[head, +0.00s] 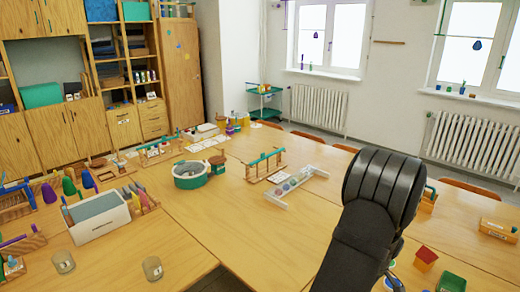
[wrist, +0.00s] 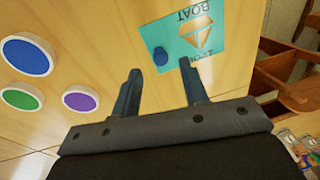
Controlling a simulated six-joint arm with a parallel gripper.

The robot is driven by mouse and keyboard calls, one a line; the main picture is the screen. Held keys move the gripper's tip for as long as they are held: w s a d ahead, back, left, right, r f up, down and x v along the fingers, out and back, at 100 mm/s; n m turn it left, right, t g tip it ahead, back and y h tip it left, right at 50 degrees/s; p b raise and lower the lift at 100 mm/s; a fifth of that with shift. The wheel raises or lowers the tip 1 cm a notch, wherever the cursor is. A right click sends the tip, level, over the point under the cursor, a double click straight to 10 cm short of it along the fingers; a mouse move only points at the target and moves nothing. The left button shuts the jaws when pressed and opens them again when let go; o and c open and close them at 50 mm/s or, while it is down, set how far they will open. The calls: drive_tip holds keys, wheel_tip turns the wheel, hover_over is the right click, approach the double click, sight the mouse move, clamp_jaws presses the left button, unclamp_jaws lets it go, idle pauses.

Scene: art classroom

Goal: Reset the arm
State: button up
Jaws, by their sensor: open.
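My gripper (wrist: 162,84) shows in the wrist view with its two dark fingers apart and nothing between them. It is over a light wooden tabletop (wrist: 90,22). In the head view my dark arm rises at the right of centre; the fingers cannot be made out there. A teal card (wrist: 213,32) with an orange boat drawing and the word BOAT lies beyond the fingertips, with a small blue round thing (wrist: 160,56) at its left edge.
Blue (wrist: 27,55), green (wrist: 20,100) and purple (wrist: 80,101) discs are left of the fingers. In the head view, a teal round tub (head: 190,175), a wooden rack (head: 264,166) and a white-edged tray (head: 296,184) stand mid-table. A red-roofed block (head: 426,257) is front right.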

drive_tip(key=f, duration=0.4)
drive_tip(key=shift+a, duration=0.3)
drive_tip(key=shift+r, duration=1.85)
